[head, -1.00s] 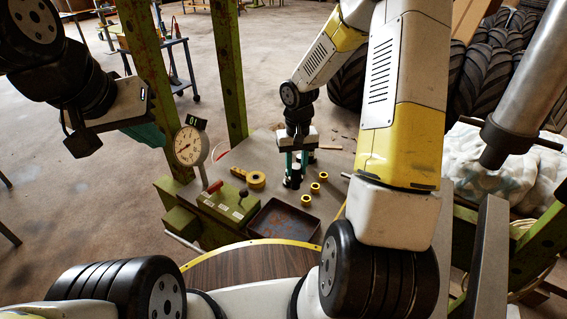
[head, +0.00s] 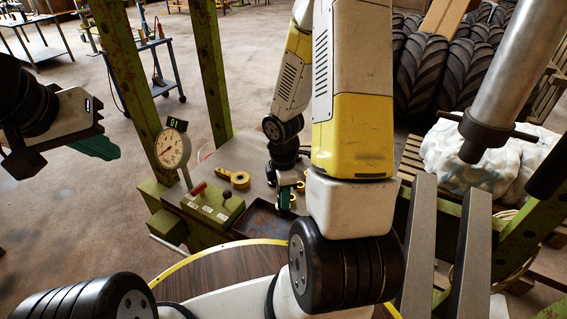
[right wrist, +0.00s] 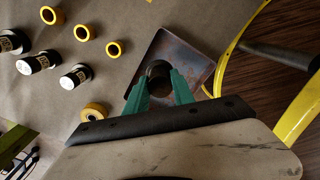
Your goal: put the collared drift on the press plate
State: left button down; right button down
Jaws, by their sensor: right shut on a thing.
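My right gripper (right wrist: 159,84) is shut on a dark round piece (right wrist: 158,70), which I take to be the collared drift. In the right wrist view it is seen end-on between the green fingers, over a rusty square tray (right wrist: 190,65). In the head view my right gripper (head: 285,198) is beside the same tray (head: 249,226), and the piece is mostly hidden. My left gripper (head: 97,147) hangs at the left, away from the bench; its finger gap cannot be made out. Two grey bars (head: 466,255) stand below a steel ram at the right; no press plate is clearly identifiable.
Several black-and-white cylinders (right wrist: 38,62) and yellow rings (right wrist: 83,33) stand on the bench left of the tray. A green block with levers (head: 212,205) and a dial gauge (head: 172,149) are farther left. The steel ram (head: 492,115) hangs at the right.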

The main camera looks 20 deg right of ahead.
jog(key=shift+w+d+f, duration=0.85)
jog(key=shift+w+d, duration=0.45)
jog(key=shift+w, duration=1.05)
jog(key=shift+w+d+f, duration=0.8)
jog(key=shift+w+d, duration=0.45)
jog(key=shift+w, duration=1.05)
jog(key=shift+w+d+f, duration=0.85)
jog(key=shift+w+d, duration=0.45)
jog(key=shift+w, duration=1.05)
jog(key=shift+f, duration=0.2)
jog(key=c, duration=1.1)
grip_release()
